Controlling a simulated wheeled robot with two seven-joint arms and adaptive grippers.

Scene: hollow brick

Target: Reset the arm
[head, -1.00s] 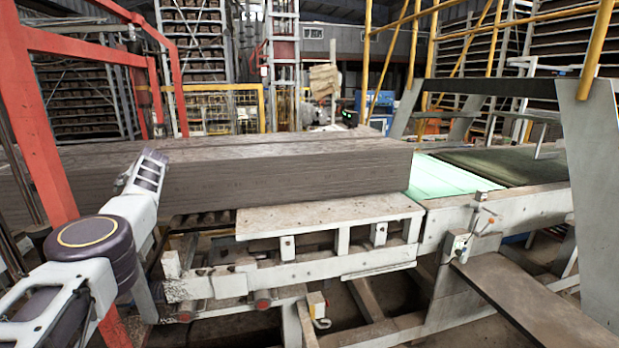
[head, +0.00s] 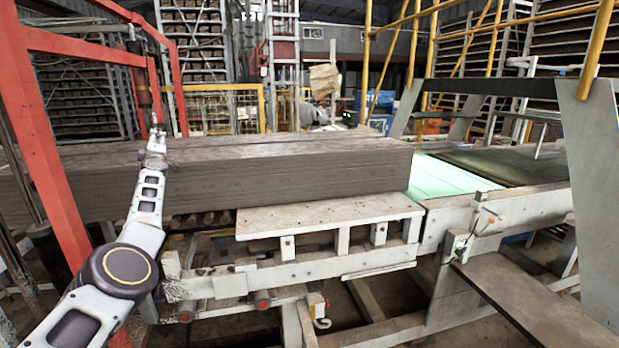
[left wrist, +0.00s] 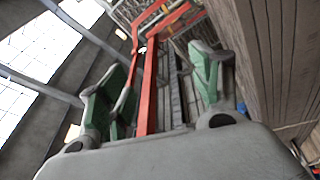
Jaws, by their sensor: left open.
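My left arm comes in from the lower left in the head view and reaches up past the left part of the long grey-brown block stack (head: 290,170). My left gripper (head: 154,130) is small and far off at the end of the arm, in front of the red frame. In the left wrist view my left gripper (left wrist: 158,88) shows two green-padded fingers spread wide apart with nothing between them. The side of the block stack (left wrist: 285,60) is on the right there. My right gripper is not in view.
A red frame (head: 45,130) stands close to my left arm. A grey metal conveyor frame (head: 330,215) carries the stack, with a pale green belt (head: 450,172) to its right. Yellow railings (head: 415,60) rise at the back right. A brown plank (head: 535,300) slopes at the lower right.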

